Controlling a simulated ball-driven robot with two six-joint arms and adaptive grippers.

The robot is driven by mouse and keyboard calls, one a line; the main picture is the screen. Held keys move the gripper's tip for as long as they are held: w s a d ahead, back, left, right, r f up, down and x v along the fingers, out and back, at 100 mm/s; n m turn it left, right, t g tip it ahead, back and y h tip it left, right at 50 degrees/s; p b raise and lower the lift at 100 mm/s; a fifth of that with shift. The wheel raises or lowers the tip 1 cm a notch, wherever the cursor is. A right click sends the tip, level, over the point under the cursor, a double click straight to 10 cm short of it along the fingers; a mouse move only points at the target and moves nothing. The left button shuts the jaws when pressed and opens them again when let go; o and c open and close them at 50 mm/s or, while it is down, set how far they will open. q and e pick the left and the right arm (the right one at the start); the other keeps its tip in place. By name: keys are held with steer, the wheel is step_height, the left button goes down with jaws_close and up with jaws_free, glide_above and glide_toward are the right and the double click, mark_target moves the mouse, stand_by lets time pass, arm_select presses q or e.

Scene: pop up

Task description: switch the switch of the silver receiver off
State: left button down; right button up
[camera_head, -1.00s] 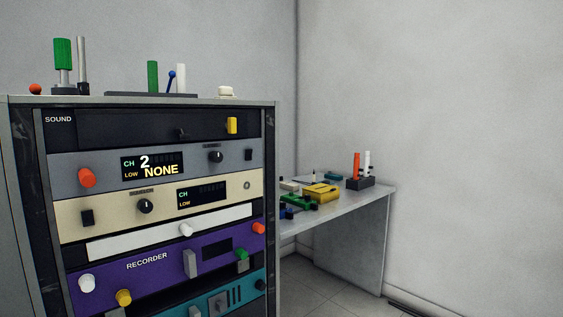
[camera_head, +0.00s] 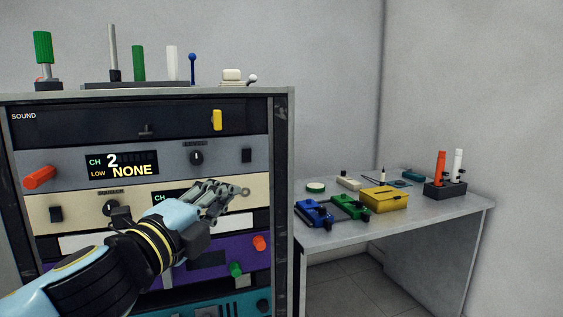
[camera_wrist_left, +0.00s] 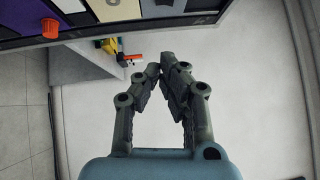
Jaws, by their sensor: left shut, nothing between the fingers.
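The silver receiver (camera_head: 80,158) is the grey panel in the rack, with a lit display (camera_head: 122,165) reading CH 2, LOW, NONE. Its black switch (camera_head: 246,156) is near the panel's right end; I cannot tell its position. A black knob (camera_head: 197,157) and a red-orange knob (camera_head: 40,177) are on the same panel. My left gripper (camera_head: 238,190) is shut and empty, in front of the cream panel, below the switch in the picture. Its closed fingers (camera_wrist_left: 160,72) also show in the left wrist view. My right gripper is not in view.
The cream receiver (camera_head: 75,205) and purple recorder (camera_head: 220,246) lie below, partly hidden by my arm. Small items stand on the rack top (camera_head: 200,90). A table (camera_head: 400,215) at right holds a yellow box (camera_head: 384,200) and other parts.

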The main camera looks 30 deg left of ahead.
arm_select(q)
steer(key=p, duration=0.4)
glide_toward(248, 162)
steer(key=w+d+r, duration=0.2)
steer(key=w+d, duration=0.2)
steer(key=d, duration=0.1)
steer(key=w+a, duration=0.2)
steer(key=shift+w+a, duration=0.1)
steer(key=shift+a, duration=0.3)
steer(key=shift+w+a, duration=0.3)
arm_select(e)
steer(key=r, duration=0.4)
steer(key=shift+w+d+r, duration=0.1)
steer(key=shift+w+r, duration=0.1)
